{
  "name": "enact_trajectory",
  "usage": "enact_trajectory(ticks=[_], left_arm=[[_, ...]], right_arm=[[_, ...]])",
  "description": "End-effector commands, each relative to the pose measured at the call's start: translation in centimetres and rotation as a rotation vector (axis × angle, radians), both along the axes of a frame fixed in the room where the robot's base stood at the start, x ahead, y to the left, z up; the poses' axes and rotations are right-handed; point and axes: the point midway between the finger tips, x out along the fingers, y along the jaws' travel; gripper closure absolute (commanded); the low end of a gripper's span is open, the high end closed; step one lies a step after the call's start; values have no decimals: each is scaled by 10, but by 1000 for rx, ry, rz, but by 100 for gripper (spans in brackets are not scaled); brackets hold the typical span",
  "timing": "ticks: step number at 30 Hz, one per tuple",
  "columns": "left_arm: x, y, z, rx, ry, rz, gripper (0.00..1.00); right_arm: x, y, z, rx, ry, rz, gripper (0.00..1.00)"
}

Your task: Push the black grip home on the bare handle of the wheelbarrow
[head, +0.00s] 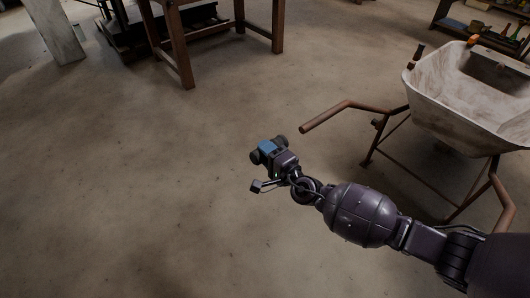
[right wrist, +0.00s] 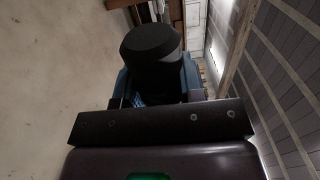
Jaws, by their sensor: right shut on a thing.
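My right gripper (head: 268,150) is shut on the black grip (head: 280,141) and holds it above the floor. One end of the grip sticks out on each side of the blue-padded fingers. In the right wrist view the black grip (right wrist: 152,42) shows as a dark round piece between the blue fingers. The wheelbarrow (head: 455,125) stands at the right, with a pale, worn tray. Its bare, rust-brown handle (head: 345,106) reaches left, and its end lies just right of the grip in the head view, with a gap between them. My left gripper is out of view.
The wheelbarrow's other handle (head: 502,190) is at the right, close to my right arm. A wooden table (head: 175,45) stands at the back left. A shelf (head: 490,20) with small items is at the back right. The concrete floor (head: 120,190) is clear at the left.

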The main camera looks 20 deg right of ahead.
Motion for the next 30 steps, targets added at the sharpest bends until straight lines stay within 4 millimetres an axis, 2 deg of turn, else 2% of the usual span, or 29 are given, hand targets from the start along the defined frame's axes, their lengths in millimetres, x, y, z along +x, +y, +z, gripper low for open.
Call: enact_trajectory(ticks=[8,11,30], left_arm=[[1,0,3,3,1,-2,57],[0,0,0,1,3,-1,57],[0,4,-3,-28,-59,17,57]], right_arm=[[0,0,4,1,-3,0,88],[1,-4,0,1,1,0,88],[17,-51,-3,-1,4,0,88]])
